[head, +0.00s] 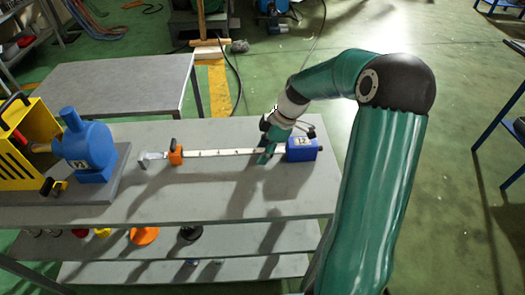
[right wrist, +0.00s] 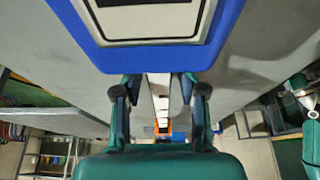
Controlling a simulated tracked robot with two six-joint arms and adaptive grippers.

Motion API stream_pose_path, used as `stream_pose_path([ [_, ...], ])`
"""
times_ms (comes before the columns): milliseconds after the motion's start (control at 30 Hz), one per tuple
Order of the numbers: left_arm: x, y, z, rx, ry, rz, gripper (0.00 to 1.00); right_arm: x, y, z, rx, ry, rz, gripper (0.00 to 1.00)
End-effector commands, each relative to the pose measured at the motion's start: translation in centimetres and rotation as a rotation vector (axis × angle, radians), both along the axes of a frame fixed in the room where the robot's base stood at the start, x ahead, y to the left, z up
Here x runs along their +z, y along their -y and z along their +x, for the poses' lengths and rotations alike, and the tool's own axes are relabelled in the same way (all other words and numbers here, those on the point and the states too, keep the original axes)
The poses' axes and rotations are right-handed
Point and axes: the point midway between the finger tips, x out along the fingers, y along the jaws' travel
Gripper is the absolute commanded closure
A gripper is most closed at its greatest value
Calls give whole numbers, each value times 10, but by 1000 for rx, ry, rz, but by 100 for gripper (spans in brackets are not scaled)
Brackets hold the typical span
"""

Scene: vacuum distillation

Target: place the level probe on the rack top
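The level probe is a long pale graduated strip (head: 215,153) with a blue box (head: 302,148) marked 12 at its right end and an orange block (head: 176,156) near its left end. It extends across the grey rack top (head: 210,198); I cannot tell whether it touches it. My right gripper (head: 268,150) reaches down at the strip just left of the blue box. In the right wrist view its fingers (right wrist: 160,92) stand either side of the strip, apparently with gaps, and the blue box (right wrist: 150,58) fills the top. My left gripper is not in view.
A blue pump-like unit (head: 88,148) and a yellow housing (head: 28,143) stand on the left of the top. Lower shelves (head: 215,240) hold several small items, including an orange disc (head: 144,236). Another grey table (head: 120,85) stands behind. The front middle of the top is clear.

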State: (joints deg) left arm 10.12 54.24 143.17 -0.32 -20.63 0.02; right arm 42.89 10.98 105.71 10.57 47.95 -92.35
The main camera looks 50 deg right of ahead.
Motion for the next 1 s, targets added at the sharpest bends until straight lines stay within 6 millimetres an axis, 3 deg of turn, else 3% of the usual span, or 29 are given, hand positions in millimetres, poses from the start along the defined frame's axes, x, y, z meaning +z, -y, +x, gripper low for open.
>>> stream_pose_path([
  [300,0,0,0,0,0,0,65,1,1,0,-1,1,0,54],
  [467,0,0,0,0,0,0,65,12,4,-3,-3,4,-3,54],
  [1000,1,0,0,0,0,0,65,100,28,-31,-2,2,-3,54],
])
